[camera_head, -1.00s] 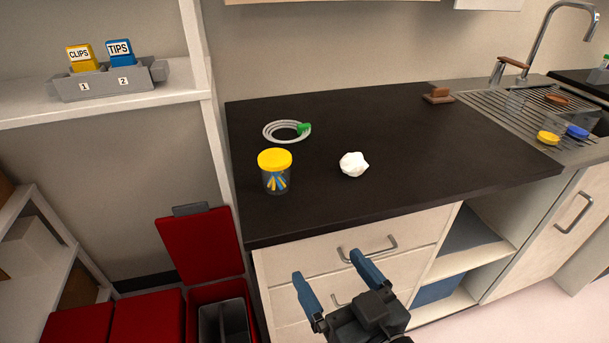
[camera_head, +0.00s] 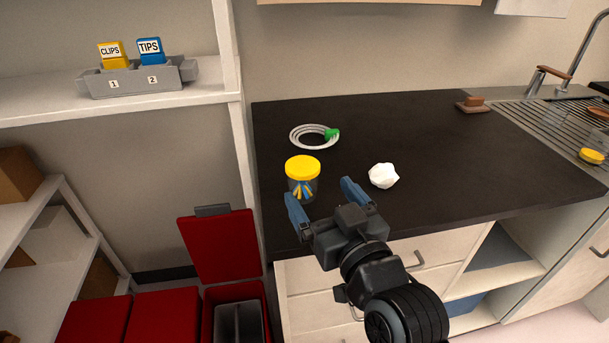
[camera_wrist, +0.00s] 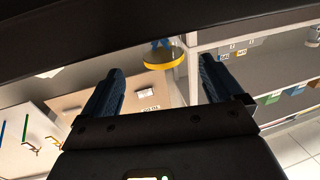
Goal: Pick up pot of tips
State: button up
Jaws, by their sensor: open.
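The pot of tips (camera_head: 302,170) is a clear pot with a yellow lid and blue and yellow pieces inside. It stands upright on the dark counter (camera_head: 430,145), near its left front. My gripper (camera_head: 320,193) is open and empty, at the counter's front edge, with its fingers pointing toward the pot. The left finger is close to the pot's lower front; contact cannot be told. In the wrist view, the pot's yellow lid (camera_wrist: 163,60) shows upside down beyond and between the two fingers.
A crumpled white lump (camera_head: 384,175) lies right of the pot. A ringed opening (camera_head: 300,143) with a green piece is behind it. A shelf at left holds a grey rack (camera_head: 135,80) with CLIPS and TIPS blocks. An open red bin (camera_head: 222,245) stands below left.

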aim_at(310, 183)
jog(key=shift+p+x, duration=0.5)
jog(key=shift+x, duration=2.25)
jog(key=shift+s+a+f, duration=0.1)
jog(key=shift+a+f, duration=0.05)
jog(key=shift+c, duration=0.4)
jog(key=c, duration=1.1)
